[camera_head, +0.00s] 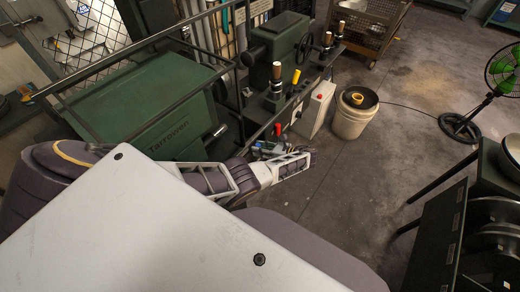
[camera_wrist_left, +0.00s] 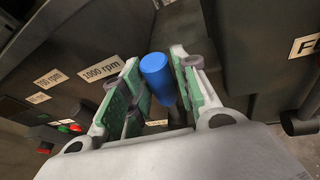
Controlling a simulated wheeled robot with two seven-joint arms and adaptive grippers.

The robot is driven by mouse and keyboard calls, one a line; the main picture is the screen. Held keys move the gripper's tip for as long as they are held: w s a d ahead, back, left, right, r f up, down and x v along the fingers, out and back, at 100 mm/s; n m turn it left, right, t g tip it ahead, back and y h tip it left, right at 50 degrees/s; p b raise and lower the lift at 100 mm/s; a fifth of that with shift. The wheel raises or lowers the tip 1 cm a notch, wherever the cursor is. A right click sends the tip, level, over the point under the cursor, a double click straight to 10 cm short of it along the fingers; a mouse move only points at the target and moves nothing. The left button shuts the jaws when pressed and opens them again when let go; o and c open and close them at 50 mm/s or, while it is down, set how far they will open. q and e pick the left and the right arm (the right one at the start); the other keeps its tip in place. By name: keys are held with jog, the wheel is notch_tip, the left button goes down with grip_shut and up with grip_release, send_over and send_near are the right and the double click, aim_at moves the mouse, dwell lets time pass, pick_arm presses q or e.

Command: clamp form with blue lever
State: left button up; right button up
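The blue lever (camera_wrist_left: 157,75) stands on the machine with its rounded blue handle between the two fingers of my left gripper (camera_wrist_left: 158,82) in the left wrist view. The fingers have green pads and are spread apart, one on each side of the handle. I cannot tell whether either pad touches it. In the head view my left gripper (camera_head: 280,149) is small, beside the green machine, and partly hidden by my arm. The form to be clamped cannot be made out. My right gripper is not in view.
The green spinning machine (camera_head: 160,105) has a railing and a red-tipped lever (camera_head: 277,130). Speed labels such as "1000 rpm" (camera_wrist_left: 101,70) and coloured buttons (camera_wrist_left: 70,128) are on dark panels. A white bucket (camera_head: 352,115), a green fan (camera_head: 504,70) and a dark rack (camera_head: 440,240) stand on the floor.

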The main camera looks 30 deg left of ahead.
pick_arm(q)
jog(key=shift+o, duration=1.1)
jog(key=v, duration=0.7)
jog(key=shift+d, duration=0.2)
jog(key=shift+c, duration=0.5)
